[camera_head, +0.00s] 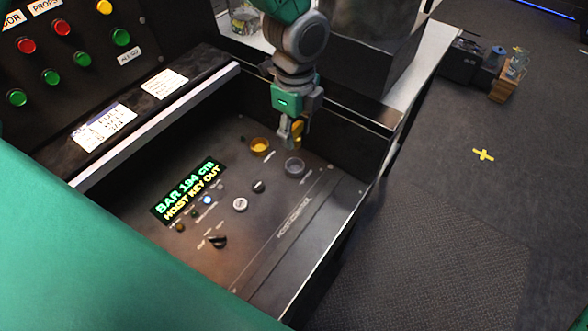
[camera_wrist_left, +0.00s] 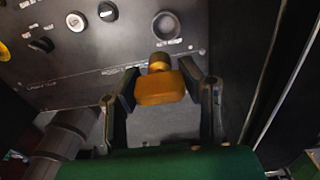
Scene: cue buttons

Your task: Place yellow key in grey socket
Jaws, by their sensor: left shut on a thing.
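My left gripper (camera_head: 290,132) hangs over the control panel and is shut on the yellow key (camera_head: 297,130). In the left wrist view the key (camera_wrist_left: 160,88) sits between the two fingers (camera_wrist_left: 163,92), its round end facing the panel. The grey socket (camera_head: 294,167) is a round ring on the panel, below the key in the head view. In the left wrist view the grey socket (camera_wrist_left: 166,27) appears just beyond the key's round end, with a small gap between them in the picture. My right gripper is not in view.
A yellow socket (camera_head: 259,146) lies left of the grey one. A lit display (camera_head: 188,190) reads "BAR 194 cm HOIST KEY OUT". Knobs (camera_head: 217,241) are on the panel. A dark side wall (camera_head: 352,130) rises behind the sockets. A button board (camera_head: 70,50) stands at upper left.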

